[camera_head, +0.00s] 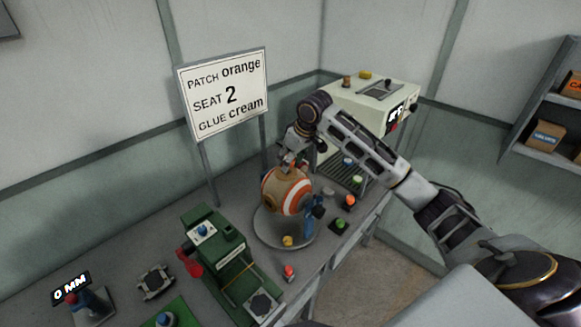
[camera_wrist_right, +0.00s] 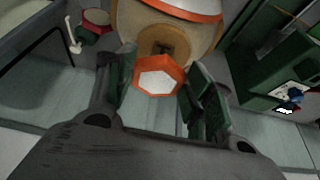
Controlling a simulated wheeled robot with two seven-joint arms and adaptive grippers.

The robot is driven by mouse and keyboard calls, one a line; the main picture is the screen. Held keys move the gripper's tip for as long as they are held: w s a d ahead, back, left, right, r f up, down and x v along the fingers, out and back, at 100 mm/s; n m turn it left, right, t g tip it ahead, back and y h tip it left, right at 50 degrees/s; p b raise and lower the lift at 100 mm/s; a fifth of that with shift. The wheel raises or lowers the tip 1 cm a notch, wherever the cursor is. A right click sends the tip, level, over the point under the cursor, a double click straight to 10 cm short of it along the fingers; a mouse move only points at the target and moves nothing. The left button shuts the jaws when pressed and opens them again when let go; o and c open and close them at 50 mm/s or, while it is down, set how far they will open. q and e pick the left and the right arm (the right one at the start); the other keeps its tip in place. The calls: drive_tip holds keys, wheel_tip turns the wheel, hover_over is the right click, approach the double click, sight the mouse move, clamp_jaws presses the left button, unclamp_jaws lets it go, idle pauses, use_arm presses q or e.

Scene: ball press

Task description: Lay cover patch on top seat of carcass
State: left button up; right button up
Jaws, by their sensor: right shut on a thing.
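The carcass (camera_head: 285,191) is a tan ball with orange and white bands, standing on a round grey plate. In the right wrist view the carcass (camera_wrist_right: 190,32) fills the top middle, with a round brown seat (camera_wrist_right: 165,44) facing the camera. My right gripper (camera_head: 292,163) is at the top of the carcass. It is shut on the cover patch (camera_wrist_right: 158,77), an orange hexagon with a whitish face, held between the fingers. The patch overlaps the seat's edge in that view; I cannot tell whether they touch. My left gripper is not in view.
A sign (camera_head: 225,92) reads patch orange, seat 2, glue cream. A green press (camera_head: 222,262) stands left of the round plate (camera_head: 268,238). A cream machine (camera_head: 365,112) stands behind right. Several coloured buttons line the bench front. A blue clamp-like part (camera_head: 317,208) is beside the carcass.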

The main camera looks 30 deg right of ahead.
sight(292, 163)
drive_tip(key=shift+f+p, duration=0.3)
drive_tip(key=shift+f, duration=1.45)
drive_tip(key=shift+f, duration=0.15)
drive_tip(key=o, duration=0.9)
drive_tip(key=shift+b+v, duration=1.1)
drive_tip(key=shift+v, duration=5.05)
